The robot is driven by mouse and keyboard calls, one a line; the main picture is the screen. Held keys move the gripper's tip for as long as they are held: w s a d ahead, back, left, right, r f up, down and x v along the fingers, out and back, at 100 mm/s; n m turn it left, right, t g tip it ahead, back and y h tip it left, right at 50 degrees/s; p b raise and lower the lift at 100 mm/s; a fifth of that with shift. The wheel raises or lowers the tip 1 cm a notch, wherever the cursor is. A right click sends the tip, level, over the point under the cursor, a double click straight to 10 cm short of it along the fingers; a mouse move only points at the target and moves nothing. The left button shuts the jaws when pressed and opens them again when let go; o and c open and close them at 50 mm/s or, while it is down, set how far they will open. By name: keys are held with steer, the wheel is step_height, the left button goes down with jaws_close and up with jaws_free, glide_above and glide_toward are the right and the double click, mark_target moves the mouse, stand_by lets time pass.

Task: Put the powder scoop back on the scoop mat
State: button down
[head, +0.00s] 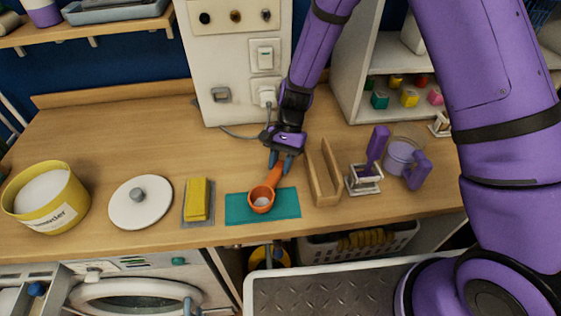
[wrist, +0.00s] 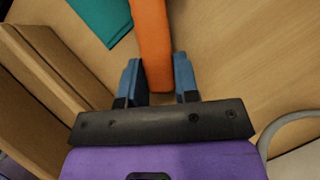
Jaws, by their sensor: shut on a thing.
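The orange powder scoop (head: 262,197) has its bowl over the teal scoop mat (head: 236,211) in the head view, with some white stuff in the bowl. Its handle points up and back toward my gripper (head: 281,160). In the wrist view the orange handle (wrist: 152,45) lies between the two blue fingers of my gripper (wrist: 160,82), which is shut on it. A corner of the mat (wrist: 103,18) shows at the top left of the wrist view. I cannot tell whether the bowl touches the mat or hangs just above it.
A wooden holder (head: 323,175) stands close right of the mat, with a white stand (head: 362,182) beyond it. A yellow sponge (head: 197,199) lies left of the mat, then a white lid (head: 140,212) and a yellow tub (head: 68,210). The counter behind these is mostly clear.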

steer(key=c, duration=0.8)
jaws_free()
steer(key=shift+v, duration=3.95)
steer(key=shift+r, duration=0.15)
